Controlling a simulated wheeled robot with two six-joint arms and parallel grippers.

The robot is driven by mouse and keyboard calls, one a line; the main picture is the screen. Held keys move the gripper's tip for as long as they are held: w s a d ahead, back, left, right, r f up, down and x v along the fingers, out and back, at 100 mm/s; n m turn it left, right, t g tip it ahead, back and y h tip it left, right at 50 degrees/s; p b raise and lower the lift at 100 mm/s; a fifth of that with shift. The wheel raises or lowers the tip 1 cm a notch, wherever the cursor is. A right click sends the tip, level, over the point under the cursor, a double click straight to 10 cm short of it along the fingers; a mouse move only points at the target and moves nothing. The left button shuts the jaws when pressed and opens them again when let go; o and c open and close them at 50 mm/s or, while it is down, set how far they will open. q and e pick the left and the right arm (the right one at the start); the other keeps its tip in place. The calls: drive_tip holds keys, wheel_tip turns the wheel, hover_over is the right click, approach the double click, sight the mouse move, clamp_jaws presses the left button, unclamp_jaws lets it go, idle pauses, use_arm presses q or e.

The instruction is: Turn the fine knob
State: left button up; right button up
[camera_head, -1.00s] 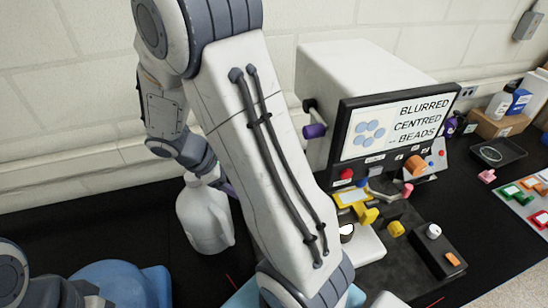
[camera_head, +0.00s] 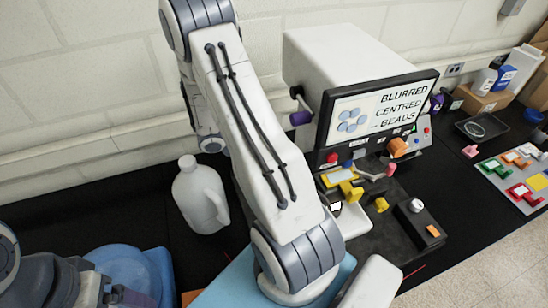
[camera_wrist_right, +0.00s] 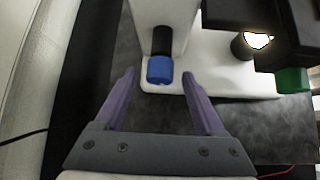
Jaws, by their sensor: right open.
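The instrument is a white box (camera_head: 325,62) with a black-framed screen (camera_head: 362,124) reading "BLURRED CENTRED BEADS". In the right wrist view, a blue knob (camera_wrist_right: 160,70) on a black shaft lies just beyond and between the fingertips, and a green knob (camera_wrist_right: 293,80) is at right. I cannot tell which is the fine knob. My right gripper (camera_wrist_right: 160,80) is open and empty, apart from the blue knob; my right arm hides it in the head view. My left gripper (camera_head: 130,297) is at the lower left edge, its jaws unclear.
A white jug (camera_head: 200,196) stands left of my right arm. A blue rounded object (camera_head: 128,266) lies at lower left. Yellow parts and a black block (camera_head: 420,228) sit before the instrument. A tray (camera_head: 482,127), bottles, boxes and a card of coloured pieces (camera_head: 518,180) are at right.

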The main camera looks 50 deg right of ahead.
drive_tip(key=shift+f, duration=0.1)
clamp_jaws()
drive_tip(key=m+t+h+b, duration=0.1)
drive_tip(key=b, duration=0.7)
drive_tip(key=m+t+h+b, duration=0.1)
drive_tip(key=t+b, duration=0.1)
drive_tip(key=b, duration=0.6)
drive_tip(key=shift+s+a+t+b, duration=0.1)
drive_tip(key=shift+s+t+b, duration=0.1)
drive_tip(key=shift+t+b, duration=0.1)
unclamp_jaws()
